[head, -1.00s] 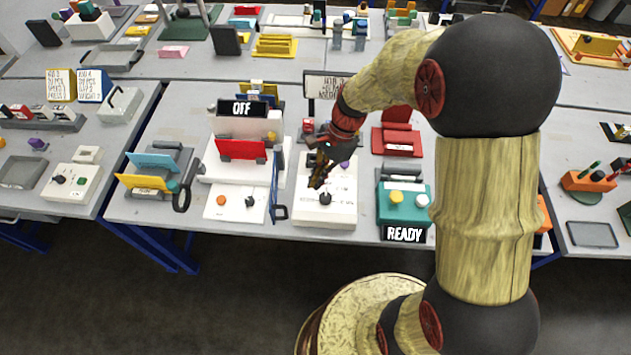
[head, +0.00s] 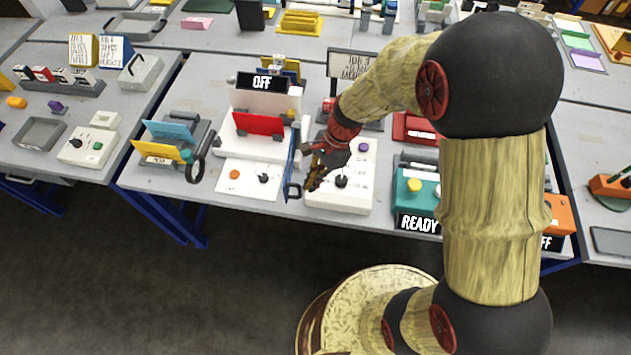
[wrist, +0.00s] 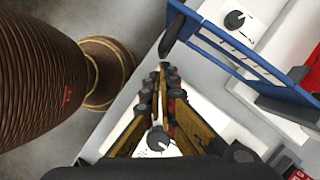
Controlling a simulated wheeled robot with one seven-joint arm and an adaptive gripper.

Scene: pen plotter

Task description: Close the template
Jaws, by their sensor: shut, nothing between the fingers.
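The blue template (head: 294,150) stands raised, edge-on, at the right side of the white pen plotter (head: 235,176) in the head view. In the wrist view the template (wrist: 247,58) is a blue slotted frame with a dark grip (wrist: 172,36) at one end. My gripper (head: 312,186) is just right of the template's front end, above the white box with a black knob. In the wrist view my gripper (wrist: 167,68) is shut and empty. Its tips are close to the template's lower edge and grip; I cannot tell whether they touch.
The plotter's sign (head: 263,83) reads OFF. The white knob box (head: 352,197) is under my gripper. A teal box (head: 418,205) marked READY stands to the right, and a holder with blue and yellow plates (head: 165,146) to the left. Floor is free in front.

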